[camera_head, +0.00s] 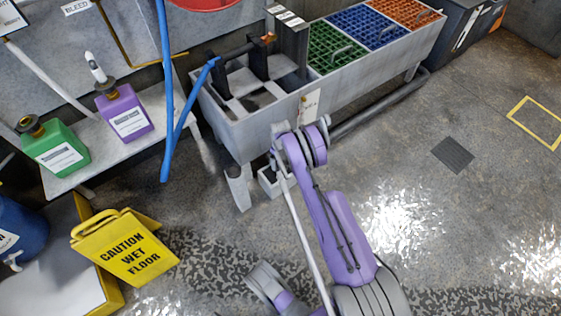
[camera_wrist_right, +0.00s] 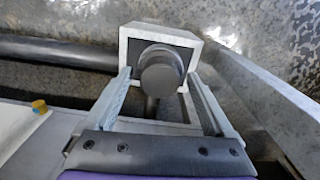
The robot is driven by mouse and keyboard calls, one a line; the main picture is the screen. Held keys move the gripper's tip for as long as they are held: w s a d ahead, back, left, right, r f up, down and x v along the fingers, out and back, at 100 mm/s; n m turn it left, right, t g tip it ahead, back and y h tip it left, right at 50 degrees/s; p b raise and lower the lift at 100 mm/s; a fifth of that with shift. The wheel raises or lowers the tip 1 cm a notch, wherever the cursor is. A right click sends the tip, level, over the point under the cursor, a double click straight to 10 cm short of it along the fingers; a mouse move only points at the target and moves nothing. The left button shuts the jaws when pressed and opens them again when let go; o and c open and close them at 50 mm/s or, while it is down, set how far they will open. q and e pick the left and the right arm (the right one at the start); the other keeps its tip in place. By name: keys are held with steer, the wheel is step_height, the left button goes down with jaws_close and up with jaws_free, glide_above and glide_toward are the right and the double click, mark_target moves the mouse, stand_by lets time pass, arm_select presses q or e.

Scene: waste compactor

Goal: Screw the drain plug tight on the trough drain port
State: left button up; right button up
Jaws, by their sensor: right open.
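The long grey trough (camera_head: 240,136) stands at the top of the head view. My right arm reaches its front left side, and the right gripper (camera_head: 272,164) is low beside the trough wall. In the right wrist view the right gripper (camera_wrist_right: 158,80) is open, with one finger on each side of a dark round plug (camera_wrist_right: 160,74). The fingers appear apart from the plug. The plug shows in front of a pale square box (camera_wrist_right: 145,30). The drain port's threads and how far the plug is seated are hidden. My left gripper cannot be made out.
A small pale box (camera_head: 268,184) sits below the trough by the gripper. A yellow wet floor sign (camera_head: 125,246) stands at lower left. Green (camera_head: 55,147) and purple (camera_head: 124,111) jugs stand on a shelf. A blue hose (camera_head: 167,95) hangs left of the trough.

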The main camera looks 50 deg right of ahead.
steer(key=n, duration=0.5)
steer(key=shift+p, duration=0.3)
steer(key=n, duration=1)
steer(key=shift+n+p, duration=0.3)
steer(key=n, duration=0.5)
jaws_close()
steer(key=m+b, duration=0.1)
steer(key=m, duration=0.3)
steer(key=shift+m, duration=0.6)
